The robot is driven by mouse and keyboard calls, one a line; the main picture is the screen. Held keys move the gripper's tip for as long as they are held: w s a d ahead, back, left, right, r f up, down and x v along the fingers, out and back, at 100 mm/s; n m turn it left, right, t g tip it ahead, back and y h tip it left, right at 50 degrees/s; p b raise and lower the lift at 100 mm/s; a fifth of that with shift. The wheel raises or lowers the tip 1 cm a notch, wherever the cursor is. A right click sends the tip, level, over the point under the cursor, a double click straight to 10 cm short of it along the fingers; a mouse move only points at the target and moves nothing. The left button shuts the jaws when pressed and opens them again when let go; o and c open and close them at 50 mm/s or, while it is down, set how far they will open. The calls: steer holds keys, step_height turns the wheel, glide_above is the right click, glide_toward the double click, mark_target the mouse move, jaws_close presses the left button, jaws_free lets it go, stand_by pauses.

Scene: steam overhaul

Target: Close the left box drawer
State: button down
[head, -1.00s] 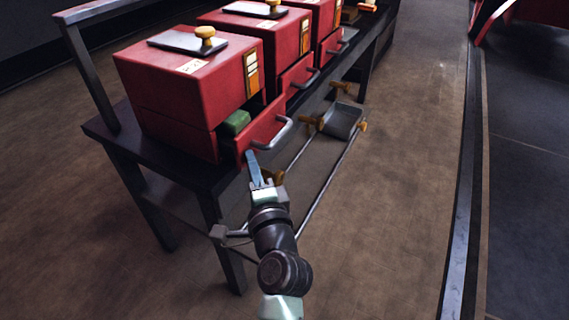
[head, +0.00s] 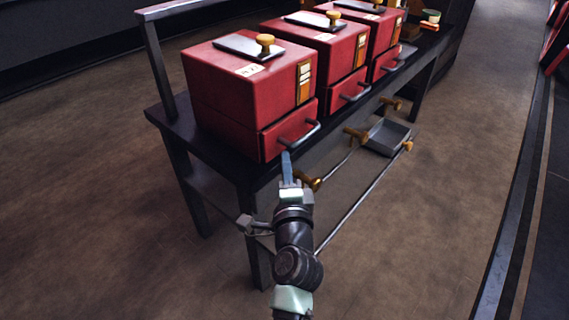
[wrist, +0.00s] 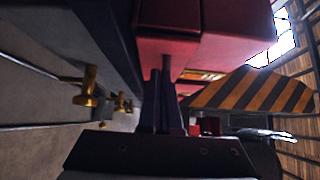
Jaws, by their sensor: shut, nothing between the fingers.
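The left red box (head: 240,95) stands at the near end of a dark bench (head: 185,128).
Two more red boxes with handled drawers, the middle one (head: 325,60) and the far one (head: 378,40), stand along the bench. Below the bench front are brass knobs (head: 357,134), rods and a grey tray (head: 388,136). The floor to the right is clear.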

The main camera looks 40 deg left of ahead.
steer(key=v, duration=1)
steer(key=shift+d+p, duration=0.35)
steer(key=shift+d, duration=0.2)
